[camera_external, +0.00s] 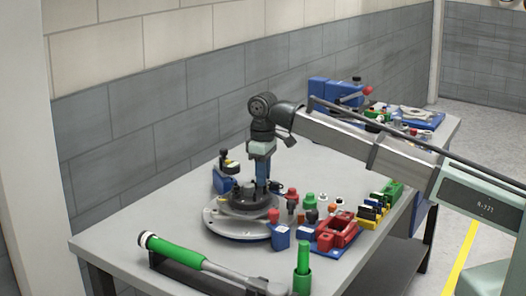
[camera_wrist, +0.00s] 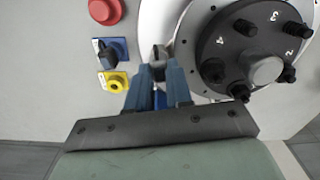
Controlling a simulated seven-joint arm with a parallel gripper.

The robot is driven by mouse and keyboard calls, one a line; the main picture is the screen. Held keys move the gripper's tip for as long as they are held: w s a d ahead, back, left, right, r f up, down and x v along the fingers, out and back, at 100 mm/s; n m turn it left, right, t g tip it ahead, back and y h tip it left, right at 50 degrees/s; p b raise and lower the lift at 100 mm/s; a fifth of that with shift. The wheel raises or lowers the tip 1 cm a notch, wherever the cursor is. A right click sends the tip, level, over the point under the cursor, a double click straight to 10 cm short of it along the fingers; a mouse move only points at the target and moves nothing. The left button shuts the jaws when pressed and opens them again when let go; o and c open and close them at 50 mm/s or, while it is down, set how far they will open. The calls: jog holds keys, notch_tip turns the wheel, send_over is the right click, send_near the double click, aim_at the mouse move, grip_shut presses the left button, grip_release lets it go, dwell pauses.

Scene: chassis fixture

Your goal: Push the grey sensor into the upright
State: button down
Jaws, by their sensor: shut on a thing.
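My gripper (camera_external: 262,183) points down over the round grey base (camera_external: 222,228) at the middle of the bench. The black hub (camera_wrist: 215,40) with numbered studs is just right of the fingertips. I cannot make out the upright or its opening clearly. Whether the sensor touches anything is also unclear.
A red button (camera_wrist: 105,11), a blue block with a black knob (camera_wrist: 108,50) and a yellow block (camera_wrist: 114,82) are left of the fingers. A green-handled tool (camera_external: 175,250) lies at the front.

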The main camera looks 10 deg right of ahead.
jog(key=shift+f, duration=0.45)
dwell(0.4)
jog(key=c, duration=1.4)
grip_release()
jog(key=shift+o, duration=0.2)
jog(key=shift+r, duration=0.15)
jog(key=shift+r, duration=1.4)
jog(key=shift+o, duration=0.3)
jog(key=o, duration=0.5)
